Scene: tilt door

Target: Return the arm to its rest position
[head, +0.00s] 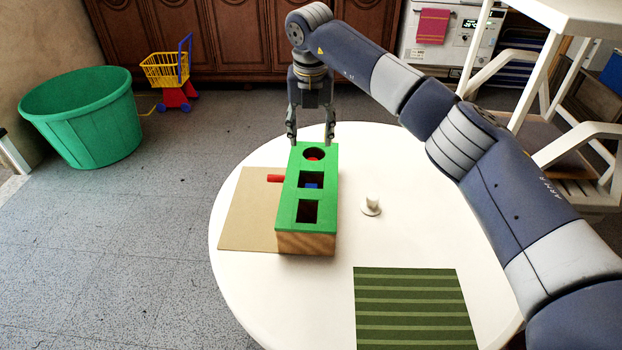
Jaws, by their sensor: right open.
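My right arm comes in from the right side of the head view. Its gripper (311,137) points down with its fingers apart, open and empty. It is at the far end of a wooden box (305,243) with a green top (297,213). The top has a round hole and two rectangular holes. Something red shows in the round hole and something blue (311,186) in the middle hole. I cannot tell whether the fingertips touch the box. My left gripper is not in view.
The box stands on a round white table (400,235), partly over a tan board (250,215). A red peg (275,178) is at the box's left side. A small white knobbed piece (371,205) and a green striped mat (413,305) lie to the right. A green tub (85,120) stands on the floor.

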